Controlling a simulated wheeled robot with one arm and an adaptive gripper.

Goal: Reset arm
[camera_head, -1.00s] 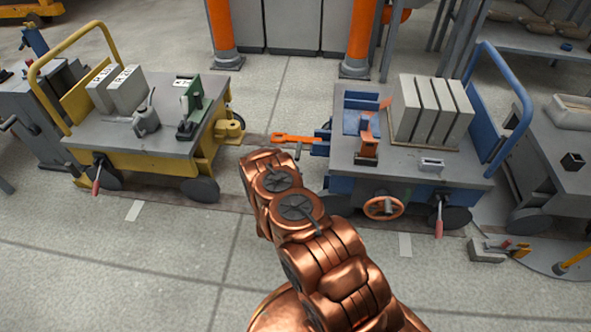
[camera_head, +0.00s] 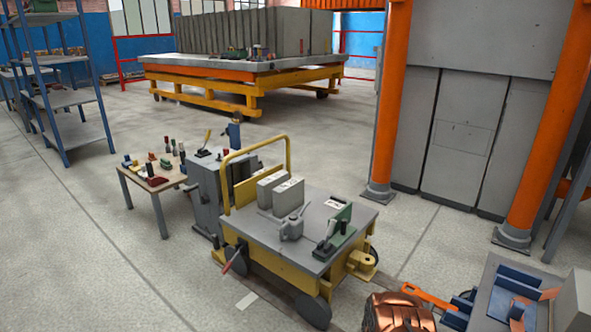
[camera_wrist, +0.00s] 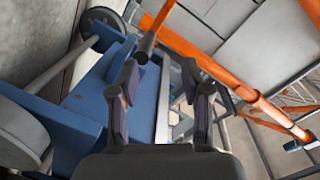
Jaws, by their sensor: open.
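My gripper (camera_wrist: 163,82) shows in the wrist view with its two dark fingers apart and nothing between them. Beyond the fingers is the blue frame (camera_wrist: 85,100) of a cart; I cannot tell the exact gap to it. In the head view only a copper part of my arm (camera_head: 398,312) shows at the bottom edge, and the gripper itself is out of that picture.
The yellow cart (camera_head: 345,212) stands left of my arm, carrying grey blocks. The blue cart (camera_head: 462,318) is partly in view at the lower right. Orange posts (camera_head: 393,95) stand behind. A small table (camera_head: 130,172) and shelves (camera_head: 60,100) are left. Floor at the lower left is clear.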

